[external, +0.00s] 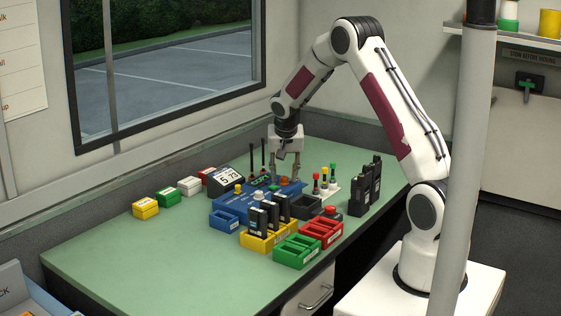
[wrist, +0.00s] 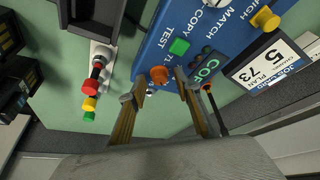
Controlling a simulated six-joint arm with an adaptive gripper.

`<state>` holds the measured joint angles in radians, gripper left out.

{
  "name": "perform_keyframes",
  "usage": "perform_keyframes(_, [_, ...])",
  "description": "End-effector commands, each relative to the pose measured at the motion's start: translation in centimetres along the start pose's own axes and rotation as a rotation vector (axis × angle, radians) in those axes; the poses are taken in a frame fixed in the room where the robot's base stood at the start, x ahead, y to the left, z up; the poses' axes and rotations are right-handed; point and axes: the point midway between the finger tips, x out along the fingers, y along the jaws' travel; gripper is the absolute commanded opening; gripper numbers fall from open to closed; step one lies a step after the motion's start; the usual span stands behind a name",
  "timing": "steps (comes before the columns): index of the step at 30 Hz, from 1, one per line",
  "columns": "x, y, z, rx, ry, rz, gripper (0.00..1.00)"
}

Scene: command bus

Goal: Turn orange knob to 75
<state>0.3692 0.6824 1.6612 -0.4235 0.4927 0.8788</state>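The orange knob (wrist: 160,75) sits on the blue control panel (wrist: 190,58), near its edge, in the wrist view. It also shows small beneath my gripper in the external view (external: 284,180). My gripper (wrist: 158,92) is open, its two fingers apart and nothing between them. In the wrist view the knob appears just beyond the fingertips, roughly between their lines. In the external view my gripper (external: 285,180) points down over the panel. I cannot tell whether a finger touches the knob. No pointer or scale reading is legible on it.
A green button (wrist: 179,47) and a yellow knob (wrist: 265,18) share the panel. Red, yellow and green-topped pieces (external: 325,181), coloured bins (external: 297,251) and black radios (external: 367,185) stand close by. The green table's front left is clear.

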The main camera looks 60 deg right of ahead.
Motion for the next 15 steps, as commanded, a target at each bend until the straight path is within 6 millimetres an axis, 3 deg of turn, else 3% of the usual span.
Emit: perform_keyframes(15, [0.0, 0.23, -0.03, -0.15, 0.0, -0.062, 0.32])
